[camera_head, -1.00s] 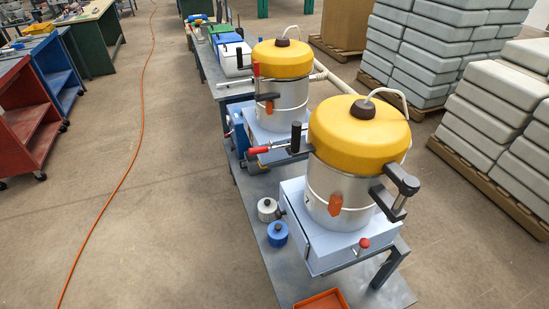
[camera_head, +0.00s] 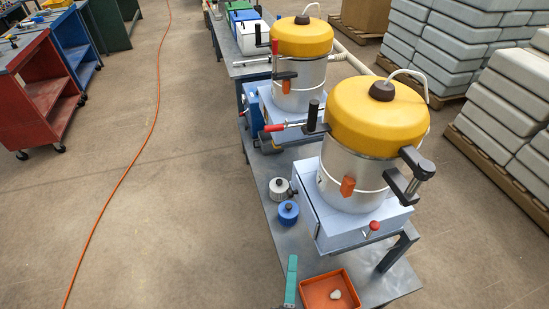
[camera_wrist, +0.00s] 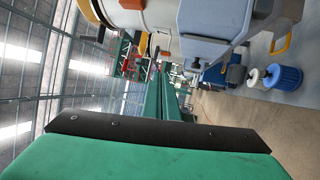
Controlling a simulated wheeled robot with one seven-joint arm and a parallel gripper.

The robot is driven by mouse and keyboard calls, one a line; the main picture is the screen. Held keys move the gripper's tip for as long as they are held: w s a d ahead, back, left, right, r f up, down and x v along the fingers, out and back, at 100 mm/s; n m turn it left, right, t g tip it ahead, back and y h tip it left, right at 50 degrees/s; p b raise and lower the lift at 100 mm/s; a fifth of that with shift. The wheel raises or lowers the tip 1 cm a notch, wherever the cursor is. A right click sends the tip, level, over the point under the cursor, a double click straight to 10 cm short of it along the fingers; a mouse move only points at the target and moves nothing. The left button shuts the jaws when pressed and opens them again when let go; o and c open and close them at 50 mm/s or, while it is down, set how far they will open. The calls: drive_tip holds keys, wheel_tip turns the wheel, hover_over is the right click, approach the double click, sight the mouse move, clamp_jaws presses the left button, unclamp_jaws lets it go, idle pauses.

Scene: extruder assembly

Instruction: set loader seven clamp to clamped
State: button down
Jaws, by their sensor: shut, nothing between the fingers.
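The near loader is a silver canister with a yellow lid (camera_head: 376,122) on a pale box (camera_head: 345,228). Its left clamp (camera_head: 312,116) is black, with a red-tipped handle sticking out to the left. Its right clamp (camera_head: 412,172) is dark grey and hangs at the lid's edge. A second loader (camera_head: 301,42) stands behind, with its own dark clamp (camera_head: 276,60). I cannot read which is number seven. My gripper (camera_head: 292,262), teal and narrow, is at the bottom, left of the tray and apart from the clamps. Its fingers (camera_wrist: 167,92) are shut and empty in the wrist view.
An orange tray (camera_head: 308,298) holding a small pale lump sits on the bench's near end. A blue pot (camera_head: 288,212) and a white pot (camera_head: 279,190) stand left of the near box. Floor left of the bench is open, crossed by an orange cable (camera_head: 126,165).

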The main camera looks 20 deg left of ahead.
sight(286, 127)
drive_tip(key=w+a+r+n+y, duration=0.4)
drive_tip(key=w+n, duration=0.4)
drive_tip(key=n, duration=0.2)
drive_tip(key=w+a+r+n+y, duration=0.4)
drive_tip(key=w+n, duration=0.4)
drive_tip(key=n, duration=0.3)
drive_tip(key=shift+r+y, duration=0.4)
drive_tip(key=shift+r, duration=0.1)
drive_tip(key=shift+a, duration=0.1)
drive_tip(key=s+d+r+x, duration=0.1)
drive_tip(key=r+x, duration=0.1)
drive_tip(key=x, duration=1)
drive_tip(key=shift+w+r, duration=0.2)
drive_tip(key=shift+r, duration=0.3)
drive_tip(key=shift+a, duration=0.1)
